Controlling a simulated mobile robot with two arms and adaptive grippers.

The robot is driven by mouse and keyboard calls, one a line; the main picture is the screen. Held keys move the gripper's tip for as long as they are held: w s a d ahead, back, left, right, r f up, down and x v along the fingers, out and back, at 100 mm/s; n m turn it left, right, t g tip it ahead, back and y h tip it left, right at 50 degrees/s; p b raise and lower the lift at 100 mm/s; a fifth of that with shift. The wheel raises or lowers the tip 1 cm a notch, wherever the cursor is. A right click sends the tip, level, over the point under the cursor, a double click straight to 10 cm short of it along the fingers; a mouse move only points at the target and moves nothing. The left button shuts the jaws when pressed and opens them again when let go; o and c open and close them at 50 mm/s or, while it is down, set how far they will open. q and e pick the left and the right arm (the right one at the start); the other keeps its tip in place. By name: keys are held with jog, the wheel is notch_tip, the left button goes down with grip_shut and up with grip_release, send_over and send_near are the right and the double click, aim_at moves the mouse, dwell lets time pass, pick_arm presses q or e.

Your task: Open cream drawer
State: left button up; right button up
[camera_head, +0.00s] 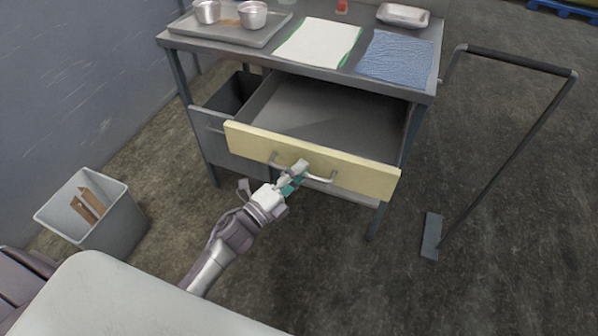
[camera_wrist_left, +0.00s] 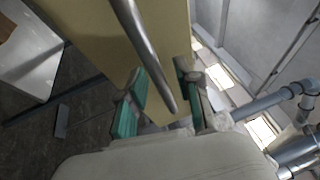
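The cream drawer (camera_head: 350,170) is pulled well out of the steel workbench, and its grey interior (camera_head: 325,112) shows empty. A curved metal handle (camera_head: 320,179) is fixed to its cream front. My left gripper (camera_head: 291,179) is at the left part of this handle. In the left wrist view, the handle (camera_wrist_left: 145,50) runs between the two teal-padded fingers (camera_wrist_left: 162,100). The fingers stand apart, with visible gaps beside the bar, so the gripper looks open around it. My right gripper is not in view.
A grey bin (camera_head: 115,220) stands at left. A push handle frame (camera_head: 515,62) stands at right. Floor between is clear.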

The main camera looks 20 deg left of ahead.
pick_arm(q)
jog(key=shift+s, duration=0.15)
jog(key=v, duration=1.1)
jog(key=shift+s+a, duration=0.25)
jog(key=shift+s, duration=0.1)
jog(key=shift+f, duration=0.15)
notch_tip(320, 180, down, 16)
jog(key=s+a+n+g+y+p, duration=0.1)
jog(key=s+a+n+g+y, duration=0.15)
jog(key=n+y, duration=0.45)
jog(key=s+f+n+g+p, duration=0.1)
jog(key=s+f+n+g, duration=0.3)
jog(key=f, duration=0.4)
jog(key=s+f+n+g, duration=0.3)
jog(key=s+f+n, duration=0.15)
jog(key=f, duration=0.35)
jog(key=s+f+n+g, duration=0.3)
jog(key=s+f+g, duration=0.1)
jog(key=s, duration=0.7)
jog(key=s+d+f+n+g+y+p, duration=0.1)
jog(key=s+f+n+g, duration=0.2)
jog(key=s+f, duration=0.4)
jog(key=s, duration=0.4)
jog(key=shift+s+d+f+g, duration=0.2)
jog(key=shift+s+g, duration=0.1)
jog(key=shift+g, duration=0.05)
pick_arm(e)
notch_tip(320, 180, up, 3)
